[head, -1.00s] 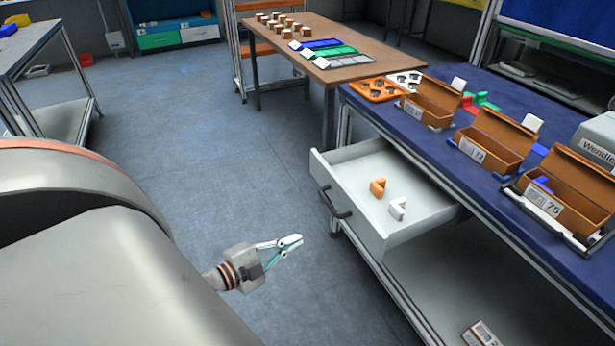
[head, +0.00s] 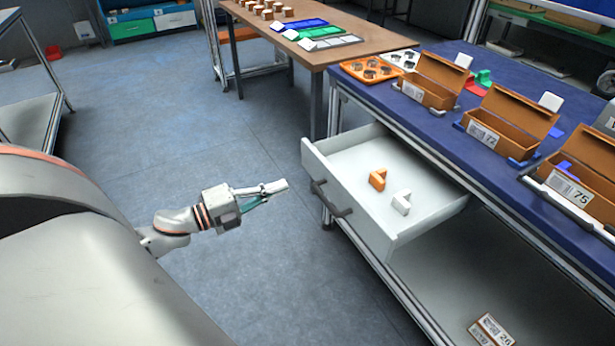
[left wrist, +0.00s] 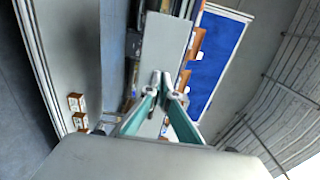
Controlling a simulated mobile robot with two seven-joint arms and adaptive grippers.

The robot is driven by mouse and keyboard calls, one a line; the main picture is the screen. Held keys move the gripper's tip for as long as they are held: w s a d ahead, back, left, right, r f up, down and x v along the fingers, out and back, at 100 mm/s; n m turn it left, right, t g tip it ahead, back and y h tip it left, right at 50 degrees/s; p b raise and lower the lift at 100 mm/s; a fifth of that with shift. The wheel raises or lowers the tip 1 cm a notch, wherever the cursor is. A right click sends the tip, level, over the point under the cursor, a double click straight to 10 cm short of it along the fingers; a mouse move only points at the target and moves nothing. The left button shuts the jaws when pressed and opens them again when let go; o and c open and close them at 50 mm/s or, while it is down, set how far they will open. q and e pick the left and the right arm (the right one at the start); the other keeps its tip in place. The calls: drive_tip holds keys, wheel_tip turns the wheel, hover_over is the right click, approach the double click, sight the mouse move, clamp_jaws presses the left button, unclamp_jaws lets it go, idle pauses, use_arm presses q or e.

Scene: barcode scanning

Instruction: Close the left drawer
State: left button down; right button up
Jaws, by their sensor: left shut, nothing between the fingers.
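The left drawer (head: 395,238) is white and stands pulled out from under the blue-topped workbench in the head view. Its dark handle (head: 331,199) is on the front panel. An orange piece (head: 377,179) and a white piece (head: 401,203) lie inside it. My left gripper (head: 282,186) is shut and empty. In the picture it is to the left of the handle, with a gap between them, its fingers pointing toward the drawer front. Its fingertips also show in the left wrist view (left wrist: 165,79). My right gripper is not in view.
The blue workbench (head: 455,133) carries several open brown boxes (head: 494,122) and an orange tray (head: 371,69). A wooden table (head: 322,57) stands behind. A small labelled box (head: 492,331) lies on the shelf below. The floor (head: 200,130) left of the drawer is clear.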

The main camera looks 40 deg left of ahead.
sight(318, 173)
use_arm(q)
drive_tip(key=x, duration=0.7)
drive_tip(key=shift+a, duration=0.1)
drive_tip(key=shift+w+d, duration=0.25)
drive_tip(key=shift+w, duration=0.5)
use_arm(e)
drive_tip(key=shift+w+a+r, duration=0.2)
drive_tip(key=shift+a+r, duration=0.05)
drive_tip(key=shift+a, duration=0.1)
use_arm(q)
drive_tip(key=shift+d, duration=0.1)
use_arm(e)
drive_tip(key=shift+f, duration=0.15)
